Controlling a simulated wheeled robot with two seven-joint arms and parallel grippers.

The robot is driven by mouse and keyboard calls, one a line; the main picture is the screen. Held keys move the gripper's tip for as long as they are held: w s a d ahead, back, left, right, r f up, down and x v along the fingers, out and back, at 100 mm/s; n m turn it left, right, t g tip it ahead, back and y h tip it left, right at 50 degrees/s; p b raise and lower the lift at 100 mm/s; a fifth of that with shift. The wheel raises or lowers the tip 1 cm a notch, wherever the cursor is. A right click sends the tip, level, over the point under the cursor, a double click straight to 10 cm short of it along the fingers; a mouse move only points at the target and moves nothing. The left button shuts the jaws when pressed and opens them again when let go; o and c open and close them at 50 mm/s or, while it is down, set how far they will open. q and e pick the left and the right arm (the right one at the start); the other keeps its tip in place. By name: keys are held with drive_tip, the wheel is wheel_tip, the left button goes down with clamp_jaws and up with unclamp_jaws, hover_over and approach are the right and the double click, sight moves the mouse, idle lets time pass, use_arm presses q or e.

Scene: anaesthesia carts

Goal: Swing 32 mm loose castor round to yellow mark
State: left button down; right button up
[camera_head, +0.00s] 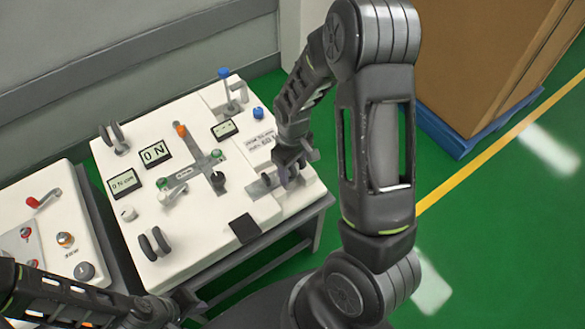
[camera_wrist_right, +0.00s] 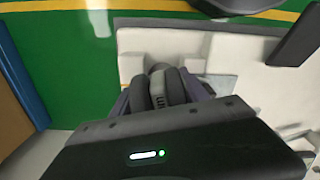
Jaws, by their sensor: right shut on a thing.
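My right gripper (camera_head: 284,176) is at the right end of the white test bench (camera_head: 205,240). In the right wrist view its jaws (camera_wrist_right: 165,95) are shut on a dark twin-wheel castor (camera_wrist_right: 158,88), with a grey part between the two wheels. The head view mostly hides this castor behind the gripper. Similar twin-wheel castors stand at the bench's back left (camera_head: 113,138) and front left (camera_head: 154,243).
The bench carries displays (camera_head: 156,153), a cross-shaped slot with small levers, a blue-topped post (camera_head: 224,74) and a black pad (camera_head: 244,228). Another white panel (camera_head: 60,210) stands at left. A brown box (camera_head: 480,60) on a blue pallet stands behind right.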

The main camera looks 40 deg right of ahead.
clamp_jaws()
drive_tip(key=shift+w+d+n, duration=0.1)
drive_tip(key=shift+d+n, duration=0.1)
drive_tip(key=shift+n, duration=0.7)
drive_tip(key=n, duration=0.3)
drive_tip(key=shift+w+d, duration=0.1)
drive_tip(key=shift+d, duration=0.15)
drive_tip(key=shift+w+d+n, duration=0.1)
drive_tip(key=shift+w+n, duration=0.05)
drive_tip(key=shift+n, duration=0.75)
drive_tip(key=n, duration=0.3)
drive_tip(key=shift+w+d, duration=0.2)
drive_tip(key=shift+w, duration=0.05)
drive_tip(key=shift+n, duration=0.3)
